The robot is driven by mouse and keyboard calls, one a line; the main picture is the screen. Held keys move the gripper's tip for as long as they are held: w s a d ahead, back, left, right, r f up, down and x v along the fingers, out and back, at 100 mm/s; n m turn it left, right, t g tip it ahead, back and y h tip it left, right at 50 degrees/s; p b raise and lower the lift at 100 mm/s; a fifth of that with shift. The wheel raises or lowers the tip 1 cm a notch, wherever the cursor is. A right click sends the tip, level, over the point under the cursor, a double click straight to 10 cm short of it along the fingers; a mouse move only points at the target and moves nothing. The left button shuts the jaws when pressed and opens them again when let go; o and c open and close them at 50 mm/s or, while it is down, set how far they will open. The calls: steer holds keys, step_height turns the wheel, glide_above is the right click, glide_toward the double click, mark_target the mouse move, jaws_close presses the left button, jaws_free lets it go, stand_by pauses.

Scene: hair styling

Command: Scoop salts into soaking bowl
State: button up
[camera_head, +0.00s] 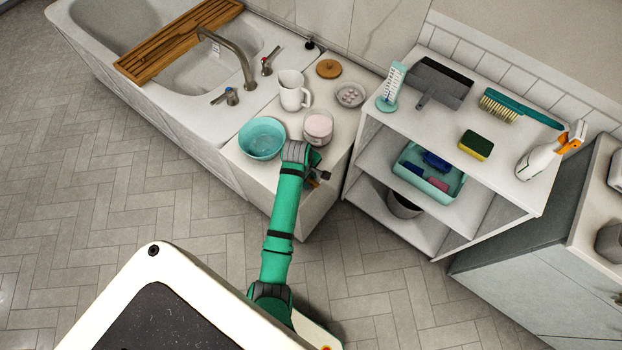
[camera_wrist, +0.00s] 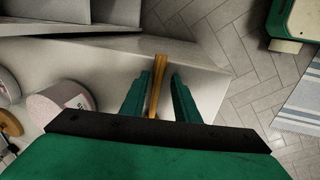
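The teal soaking bowl (camera_head: 262,139) stands on the white counter, left of a glass jar with pale pink contents (camera_head: 318,127), which look like salts. The jar lies at the left of the wrist view (camera_wrist: 62,103). My gripper (camera_head: 322,177) is at the counter's front right edge, near the jar. In the wrist view its two green fingers (camera_wrist: 160,88) stand apart on either side of a wooden handle (camera_wrist: 160,72), with small gaps visible. The handle's lower end is hidden by my gripper. Any scoop head is not visible.
A white pitcher (camera_head: 291,91), a round wooden lid (camera_head: 329,69) and a small dish (camera_head: 350,95) stand behind the bowl and jar. A white shelf (camera_head: 455,133) with cleaning items is close on the right. The tub (camera_head: 180,100) is left; open floor lies in front.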

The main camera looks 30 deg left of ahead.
steer(key=shift+s+a, duration=0.15)
steer(key=shift+a, duration=0.05)
steer(key=shift+d+r, duration=0.1)
steer(key=shift+r, duration=0.15)
step_height(320, 180, up, 12)
steer(key=s, duration=0.2)
steer(key=shift+f, duration=0.25)
steer(key=shift+s, duration=0.1)
